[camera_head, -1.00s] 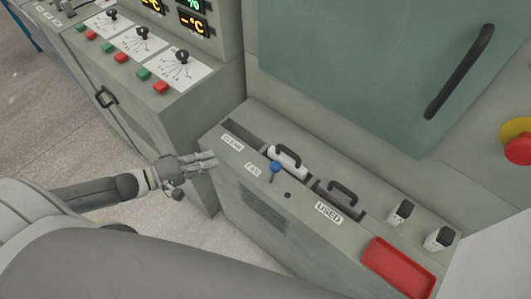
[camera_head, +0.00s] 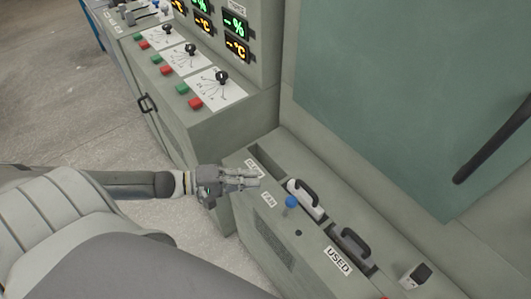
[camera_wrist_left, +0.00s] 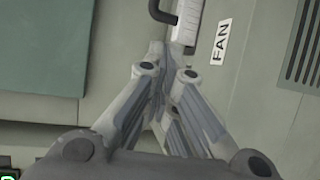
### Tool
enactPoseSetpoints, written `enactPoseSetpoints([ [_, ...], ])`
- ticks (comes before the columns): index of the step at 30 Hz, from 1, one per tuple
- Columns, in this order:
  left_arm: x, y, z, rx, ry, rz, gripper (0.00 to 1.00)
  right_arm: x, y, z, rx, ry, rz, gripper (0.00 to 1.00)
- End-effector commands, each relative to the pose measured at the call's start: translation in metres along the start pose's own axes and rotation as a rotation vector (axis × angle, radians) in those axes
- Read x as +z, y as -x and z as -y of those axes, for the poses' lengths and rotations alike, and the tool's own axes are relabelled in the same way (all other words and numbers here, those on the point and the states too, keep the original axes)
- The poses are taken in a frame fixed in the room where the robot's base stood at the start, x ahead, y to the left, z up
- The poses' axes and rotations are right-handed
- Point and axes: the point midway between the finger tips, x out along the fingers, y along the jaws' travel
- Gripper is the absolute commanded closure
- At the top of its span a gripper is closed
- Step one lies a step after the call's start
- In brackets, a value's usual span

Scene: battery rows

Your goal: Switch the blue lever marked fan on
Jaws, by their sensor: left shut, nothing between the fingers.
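The fan lever has a blue ball knob (camera_head: 291,202) and stands on the top of the grey cabinet, beside the FAN label (camera_head: 268,199). My left gripper (camera_head: 258,178) is shut and empty. In the head view it lies left of and a little beyond the knob, apart from it, over the cabinet's left edge and partly covering another label. In the left wrist view the shut fingers (camera_wrist_left: 172,85) point toward the cabinet, and the FAN label (camera_wrist_left: 219,42) is to their right. The knob does not show in the wrist view. My right gripper is not in view.
A white-bodied filter with a black handle (camera_head: 305,197) and a grey one (camera_head: 352,245) sit in slots right of the lever. A USED label (camera_head: 338,261) lies in front. A panel with dials and red and green buttons (camera_head: 195,103) stands at the back left.

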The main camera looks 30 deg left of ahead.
Motion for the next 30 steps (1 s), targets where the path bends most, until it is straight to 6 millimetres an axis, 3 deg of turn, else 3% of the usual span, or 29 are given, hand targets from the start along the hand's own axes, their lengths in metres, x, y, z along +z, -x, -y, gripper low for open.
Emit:
enactPoseSetpoints([
  [18,-0.001,-0.095,-0.002,0.004,-0.001,-0.001,1.0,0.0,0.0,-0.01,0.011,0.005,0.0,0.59],
  [30,0.034,-0.081,-0.001,0.0,0.002,0.0,1.0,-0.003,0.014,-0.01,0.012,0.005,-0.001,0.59],
])
